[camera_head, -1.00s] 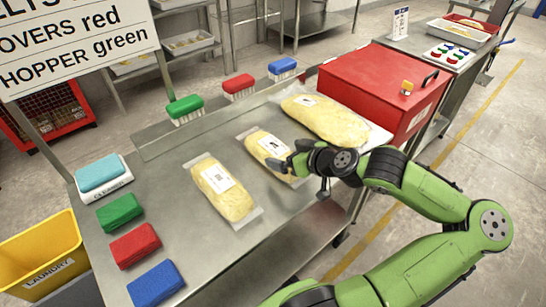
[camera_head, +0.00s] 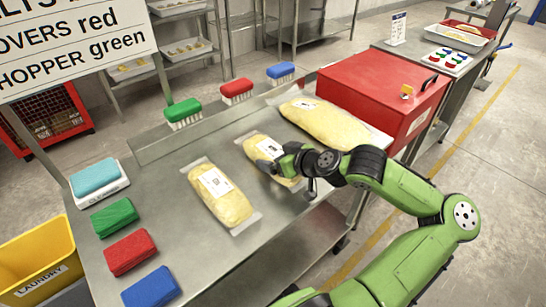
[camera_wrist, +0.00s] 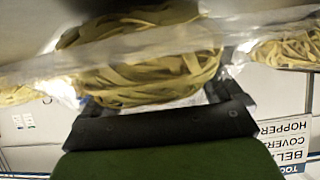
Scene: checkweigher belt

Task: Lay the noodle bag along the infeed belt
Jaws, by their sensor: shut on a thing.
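Three clear bags of yellow noodles lie on the steel table (camera_head: 150,226): a left bag (camera_head: 232,207), a middle bag (camera_head: 262,145) and a larger one (camera_head: 330,122) at the back right. My gripper (camera_head: 270,166) is at the near right part of the middle bag, shut on it. The bag still appears to lie on the table. In the wrist view noodles in clear film (camera_wrist: 150,75) fill the space just beyond my dark gripper (camera_wrist: 165,110); the fingertips are mostly hidden. I cannot clearly make out the infeed belt.
A red box (camera_head: 380,90) stands behind the larger bag. Green (camera_head: 183,113), red (camera_head: 237,90) and blue (camera_head: 280,72) brushes line the back edge. A yellow laundry bin (camera_head: 38,262) stands at lower left.

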